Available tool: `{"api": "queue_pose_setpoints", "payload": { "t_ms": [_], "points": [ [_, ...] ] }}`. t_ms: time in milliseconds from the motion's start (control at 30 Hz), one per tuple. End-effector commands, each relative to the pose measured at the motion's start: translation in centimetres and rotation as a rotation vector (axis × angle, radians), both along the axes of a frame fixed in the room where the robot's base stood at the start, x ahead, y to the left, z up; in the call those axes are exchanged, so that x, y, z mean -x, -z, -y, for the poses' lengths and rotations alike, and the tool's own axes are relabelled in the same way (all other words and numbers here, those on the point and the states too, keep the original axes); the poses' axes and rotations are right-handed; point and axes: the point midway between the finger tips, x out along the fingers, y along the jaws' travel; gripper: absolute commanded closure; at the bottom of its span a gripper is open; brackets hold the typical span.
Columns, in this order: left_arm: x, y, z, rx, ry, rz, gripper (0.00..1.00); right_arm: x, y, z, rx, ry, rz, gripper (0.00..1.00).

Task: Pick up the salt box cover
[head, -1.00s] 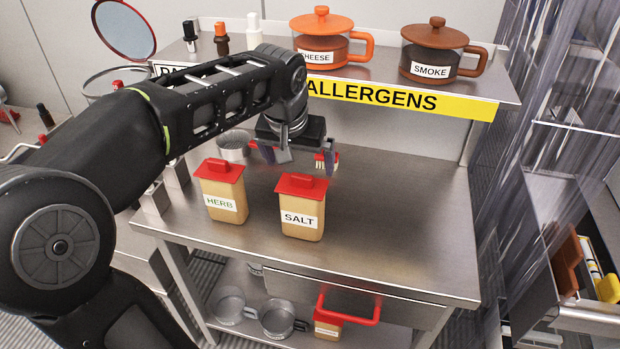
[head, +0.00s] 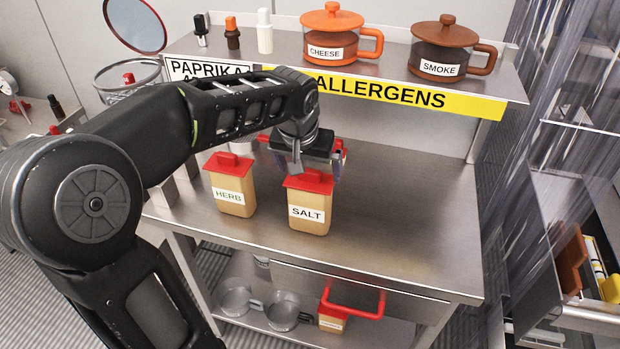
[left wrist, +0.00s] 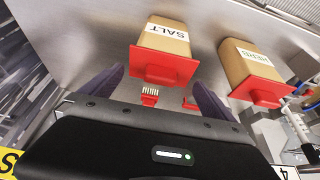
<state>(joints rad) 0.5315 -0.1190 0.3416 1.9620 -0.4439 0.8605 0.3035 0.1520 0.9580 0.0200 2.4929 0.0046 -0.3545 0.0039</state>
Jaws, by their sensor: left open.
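The salt box (head: 309,214) stands upright on the metal table, tan with a SALT label. Its red cover (head: 309,181) with a raised handle is on top of it. My left gripper (head: 316,172) is open, just above and behind the cover, and partly hides the cover's handle. In the left wrist view the salt box (left wrist: 165,42) and its red cover (left wrist: 163,66) are ahead, between and beyond the two spread fingers (left wrist: 160,92). Nothing is between the fingertips. My right gripper is not in view.
The herb box (head: 232,196) with its own red cover stands close to the left of the salt box. A shelf with cheese (head: 330,40) and smoke (head: 440,50) pots is behind. The table (head: 410,220) is clear to the right.

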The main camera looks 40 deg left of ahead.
Motion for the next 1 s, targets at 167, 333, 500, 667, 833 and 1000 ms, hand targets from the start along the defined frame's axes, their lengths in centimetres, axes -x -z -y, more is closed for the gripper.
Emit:
{"api": "queue_pose_setpoints", "payload": {
  "t_ms": [167, 333, 500, 667, 833, 1000],
  "points": [
    [-0.8, 2.3, -0.3, 0.003, -0.001, -0.003, 0.0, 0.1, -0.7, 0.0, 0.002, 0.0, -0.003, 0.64],
    [-1.0, 2.9, -0.4, 0.002, -0.001, -0.001, 0.0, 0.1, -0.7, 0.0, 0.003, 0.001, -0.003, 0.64],
    [-1.0, 2.9, -0.4, 0.002, -0.001, -0.001, 0.0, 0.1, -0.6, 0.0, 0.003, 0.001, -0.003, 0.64],
    [-1.0, 2.9, -0.4, 0.002, -0.001, -0.001, 0.0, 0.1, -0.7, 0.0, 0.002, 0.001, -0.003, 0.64],
    [-1.0, 2.9, -0.4, 0.002, -0.001, -0.001, 0.0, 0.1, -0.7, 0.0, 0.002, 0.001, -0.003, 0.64],
    [-1.0, 2.9, -0.4, 0.002, -0.001, -0.001, 0.13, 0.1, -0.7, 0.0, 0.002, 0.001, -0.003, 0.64]
  ]
}}
